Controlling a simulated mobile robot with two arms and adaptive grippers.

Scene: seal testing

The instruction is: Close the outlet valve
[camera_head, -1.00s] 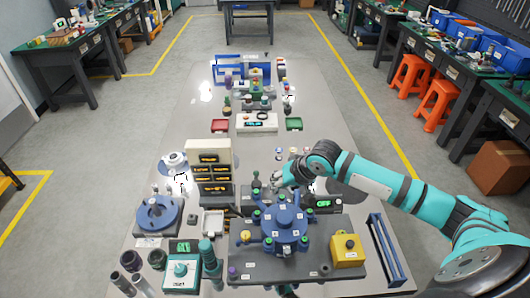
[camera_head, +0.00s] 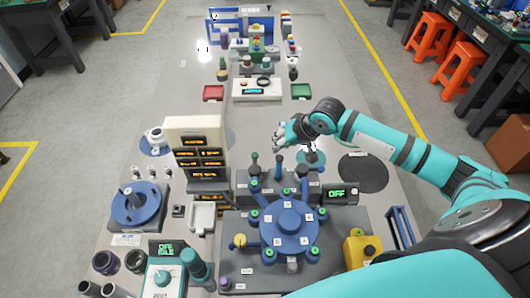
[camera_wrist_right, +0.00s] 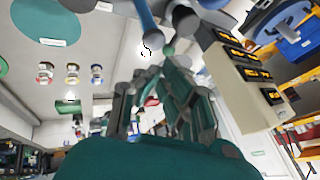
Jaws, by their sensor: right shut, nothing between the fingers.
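A blue round test fixture (camera_head: 289,228) with several ports and green-topped fittings stands on a grey base. I cannot tell which is the outlet valve. My right gripper (camera_head: 281,142) is shut and empty, just behind and above these posts. In the right wrist view, its fingers (camera_wrist_right: 165,92) show near a blue rod (camera_wrist_right: 146,20) and a small green knob (camera_wrist_right: 168,48); contact is unclear. My left gripper is out of view.
A green-lit display box (camera_head: 338,193) stands right of the posts, and a display tower (camera_head: 194,150) stands to their left. A yellow box with a button (camera_head: 362,250) is at the front right.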

